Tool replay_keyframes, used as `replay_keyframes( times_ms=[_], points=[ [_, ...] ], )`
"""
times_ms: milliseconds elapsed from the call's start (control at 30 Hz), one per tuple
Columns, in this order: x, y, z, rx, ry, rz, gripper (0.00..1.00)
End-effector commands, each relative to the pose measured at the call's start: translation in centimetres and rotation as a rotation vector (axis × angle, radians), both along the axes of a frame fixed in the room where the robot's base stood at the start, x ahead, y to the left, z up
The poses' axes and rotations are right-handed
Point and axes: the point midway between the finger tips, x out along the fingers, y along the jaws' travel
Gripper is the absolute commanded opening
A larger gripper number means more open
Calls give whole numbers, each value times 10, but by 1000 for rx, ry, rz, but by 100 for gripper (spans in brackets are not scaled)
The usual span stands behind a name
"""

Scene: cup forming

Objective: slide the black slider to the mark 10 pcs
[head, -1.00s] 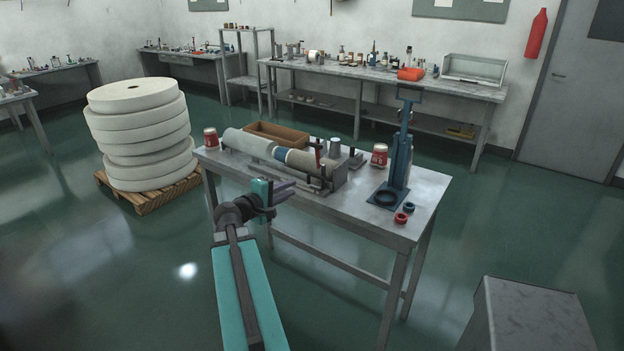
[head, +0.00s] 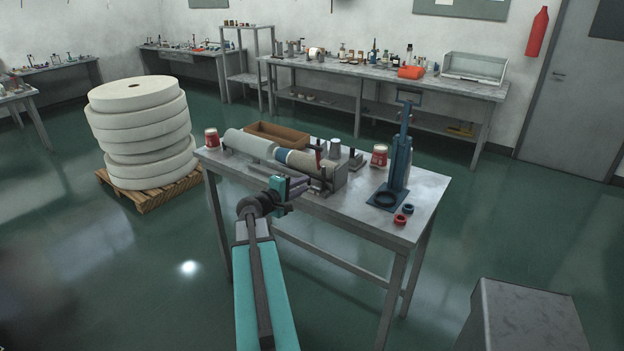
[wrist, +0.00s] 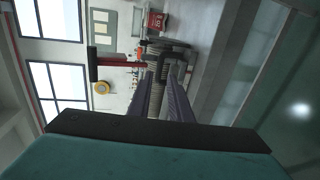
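The 10 pcs mark is too small to read. My gripper (head: 303,183) is at the machine's front edge, just left of these parts. In the wrist view its two fingers (wrist: 165,82) stand apart with a gap between. A dark piece (wrist: 172,66) shows by the fingertips; contact cannot be told. A black handle with a red rod (wrist: 93,64) is left of them.
A blue press (head: 399,165) stands on the table's right, with a red ring (head: 400,219) and a blue ring (head: 408,208) in front. A wooden tray (head: 290,134) lies behind the machine. Red jars stand at the left (head: 211,138) and right (head: 379,155).

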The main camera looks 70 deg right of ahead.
Motion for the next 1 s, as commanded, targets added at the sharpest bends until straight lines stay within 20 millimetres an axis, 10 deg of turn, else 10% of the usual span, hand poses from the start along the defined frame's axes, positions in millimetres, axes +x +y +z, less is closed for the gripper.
replay_keyframes(
  times_ms=[500, 1000],
  points=[
    [-14, -54, -9, 0, 0, -2, 18],
    [-17, -61, -13, 0, 0, 0, 18]
  ],
)
